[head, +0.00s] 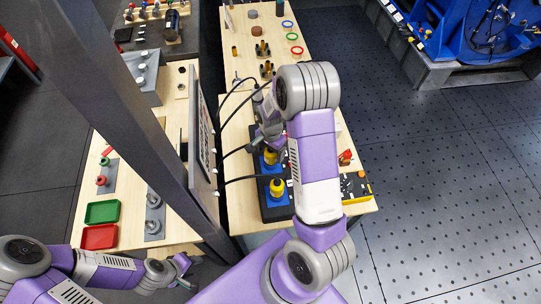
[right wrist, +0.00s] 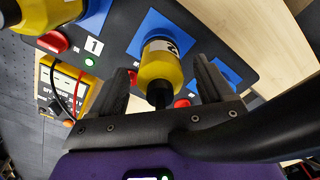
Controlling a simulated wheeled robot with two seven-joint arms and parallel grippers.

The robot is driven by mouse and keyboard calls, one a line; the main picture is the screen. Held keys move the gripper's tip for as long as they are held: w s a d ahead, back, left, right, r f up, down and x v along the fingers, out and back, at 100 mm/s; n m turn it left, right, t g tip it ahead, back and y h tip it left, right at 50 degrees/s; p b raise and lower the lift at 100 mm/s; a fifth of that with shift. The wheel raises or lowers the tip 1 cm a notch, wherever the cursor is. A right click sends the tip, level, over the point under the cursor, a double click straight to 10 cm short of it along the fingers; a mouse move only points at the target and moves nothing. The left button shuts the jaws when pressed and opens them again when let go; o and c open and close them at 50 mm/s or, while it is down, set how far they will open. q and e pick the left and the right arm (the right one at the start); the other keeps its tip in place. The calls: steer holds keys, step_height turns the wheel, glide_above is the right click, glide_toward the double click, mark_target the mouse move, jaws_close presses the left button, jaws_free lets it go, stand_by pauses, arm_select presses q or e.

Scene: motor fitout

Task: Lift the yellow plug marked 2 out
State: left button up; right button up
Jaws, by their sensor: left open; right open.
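A yellow plug with a white label, apparently marked 2 (right wrist: 160,68), stands in a blue socket plate (right wrist: 150,25) on a dark panel in the right wrist view. Its black cable end points toward my right gripper (right wrist: 163,80). The gripper is open, with one finger on each side of the plug and gaps visible. In the head view my right gripper (head: 266,132) is over the panel, partly hidden by my arm. Two yellow plugs (head: 271,157) (head: 277,187) show there; their numbers are unreadable. My left gripper (head: 184,268) is open and empty at the lower left.
Another yellow plug (right wrist: 45,12) stands near the panel label 1 (right wrist: 94,46). A yellow meter (right wrist: 66,82) lies beside the panel (right wrist: 115,25). Black cables (head: 236,151) run from a upright board (head: 203,150). Red (head: 99,237) and green (head: 102,212) trays sit on the left table.

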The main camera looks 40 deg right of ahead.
steer(key=shift+f, duration=1.35)
steer(key=c, duration=1.2)
step_height(320, 180, up, 10)
steer(key=shift+r, duration=0.1)
